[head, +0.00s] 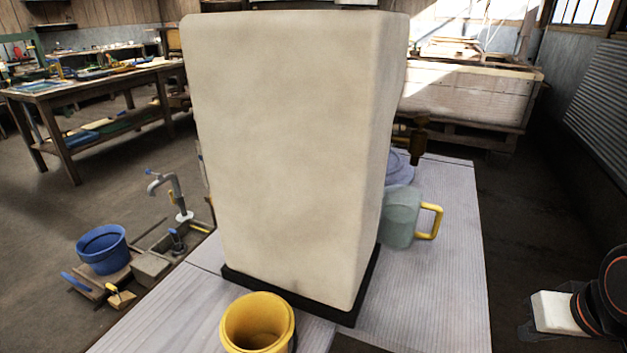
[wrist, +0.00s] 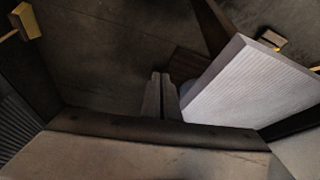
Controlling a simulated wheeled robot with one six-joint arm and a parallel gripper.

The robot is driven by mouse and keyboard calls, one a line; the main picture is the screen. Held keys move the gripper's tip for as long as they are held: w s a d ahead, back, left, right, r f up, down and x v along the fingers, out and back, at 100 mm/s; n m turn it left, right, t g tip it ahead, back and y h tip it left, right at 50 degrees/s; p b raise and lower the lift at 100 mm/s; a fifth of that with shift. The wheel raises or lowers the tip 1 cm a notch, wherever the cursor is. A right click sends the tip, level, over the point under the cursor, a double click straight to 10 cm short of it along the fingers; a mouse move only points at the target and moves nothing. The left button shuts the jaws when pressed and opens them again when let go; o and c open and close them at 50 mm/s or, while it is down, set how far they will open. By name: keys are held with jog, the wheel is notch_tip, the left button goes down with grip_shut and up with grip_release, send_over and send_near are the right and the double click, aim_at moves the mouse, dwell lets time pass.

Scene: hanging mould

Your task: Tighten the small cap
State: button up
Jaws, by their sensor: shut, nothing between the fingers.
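No small cap can be made out in either view. A tall beige block (head: 285,150) stands upright on a black base (head: 340,312) on the table and hides much of what is behind it. My gripper (wrist: 160,78) shows in the wrist view with its two grey fingers together and nothing between them. It is over the dark floor, apart from the table, whose pale ribbed top (wrist: 245,90) lies to its right. In the head view, dark parts of my arm show at the lower right edge; the fingertips cannot be made out there.
A yellow cup (head: 257,325) stands at the table's front. A grey-green mug (head: 400,218) with a yellow handle is right of the block, near a blue-grey plate (head: 400,168) and a brown object (head: 417,130). The table's right front (head: 430,300) is clear. A blue bucket (head: 102,250) is left.

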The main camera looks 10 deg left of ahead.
jog(key=o, duration=1.1)
jog(key=a+r+n+t+y, duration=0.1)
jog(key=a+r+n+t, duration=0.15)
jog(key=a+r, duration=0.5)
jog(key=w+a+r+n+t, duration=0.1)
jog(key=a+r+n+t, duration=0.2)
jog(key=r, duration=0.7)
jog(key=a+r+n+t+y, duration=0.1)
jog(key=a+r+n+t, duration=0.1)
jog(key=a+r, duration=0.6)
jog(key=s+a+r+t+y, duration=0.1)
jog(key=s+a+r+y, duration=0.2)
jog(key=r, duration=0.4)
jog(key=s+a+r+y, duration=0.2)
jog(key=s+r+y, duration=0.15)
jog(key=r, duration=0.35)
jog(key=s+a+r+t+y, duration=0.1)
jog(key=s+a+r+y, duration=0.1)
jog(key=s+r, duration=0.45)
jog(key=shift+w+d+r+x, duration=0.1)
jog(key=shift+r+x, duration=0.15)
jog(key=shift+x, duration=2.9)
jog(key=shift+w+d+r+x, duration=0.1)
jog(key=shift+r+x, duration=0.15)
jog(key=shift+x, duration=2.9)
jog(key=shift+d+r+x, duration=0.1)
jog(key=shift+r+x, duration=0.1)
jog(key=shift+x, duration=3)
